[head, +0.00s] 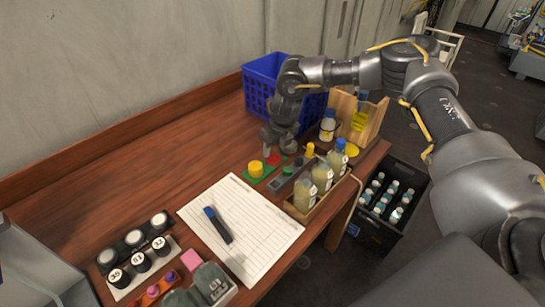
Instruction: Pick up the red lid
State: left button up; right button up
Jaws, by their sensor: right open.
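The red lid (273,158) lies on the wooden table by the wall side, on or beside a small green plate (250,180) that also bears a yellow lid (256,169). My right gripper (273,146) reaches down from the right and sits right over the red lid. Its jaws are open, and they hide part of the lid. I cannot tell whether the fingers touch it. My left gripper is not in view.
A blue crate (260,88) stands close behind my right gripper. A wooden rack of bottles (321,196) stands to the right. A paper sheet (262,238) with a marker (217,224) lies in front. A black crate (379,232) of bottles is on the floor.

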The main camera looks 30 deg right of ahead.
aim_at(274, 154)
jog(key=shift+x, duration=1.55)
jog(key=shift+d, duration=0.1)
jog(key=shift+c, duration=0.2)
jog(key=shift+s, duration=0.1)
grip_shut()
